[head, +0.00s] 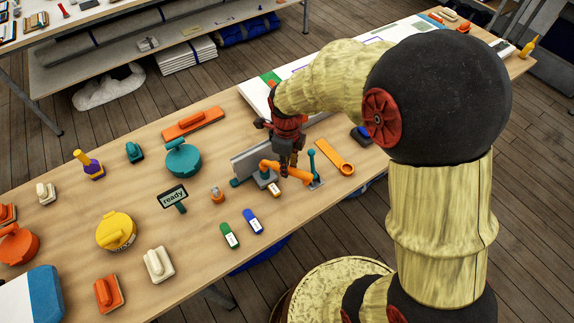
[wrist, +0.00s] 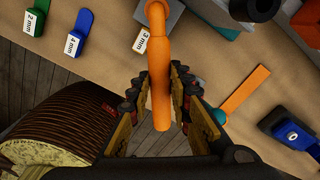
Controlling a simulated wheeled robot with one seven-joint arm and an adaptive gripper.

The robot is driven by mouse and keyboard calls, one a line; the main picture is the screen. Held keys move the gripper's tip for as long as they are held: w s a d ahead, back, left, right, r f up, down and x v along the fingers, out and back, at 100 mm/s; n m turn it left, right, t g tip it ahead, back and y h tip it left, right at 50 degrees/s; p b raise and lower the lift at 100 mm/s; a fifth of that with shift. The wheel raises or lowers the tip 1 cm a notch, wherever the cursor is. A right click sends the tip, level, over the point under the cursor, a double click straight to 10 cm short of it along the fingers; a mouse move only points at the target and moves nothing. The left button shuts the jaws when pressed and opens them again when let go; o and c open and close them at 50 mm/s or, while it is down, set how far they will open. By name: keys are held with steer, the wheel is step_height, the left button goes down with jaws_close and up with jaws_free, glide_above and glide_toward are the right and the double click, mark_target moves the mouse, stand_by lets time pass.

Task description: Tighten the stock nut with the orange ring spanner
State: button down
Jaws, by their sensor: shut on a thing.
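The fixture has an upright grey plate behind my gripper and a teal lever (head: 311,160) at the right. I cannot make out the stock nut; the spanner's end and my gripper cover that area. My gripper (head: 284,166) hides part of the fixture.
Labelled tags lie in front: 3 mm orange (head: 274,190), blue (head: 253,221) and green (head: 230,235). A flat orange bar with a hole (head: 334,155) lies right of the fixture. More handled tools crowd the bench's left side.

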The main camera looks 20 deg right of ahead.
steer(key=shift+r+p, duration=1.85)
steer(key=shift+r, duration=0.65)
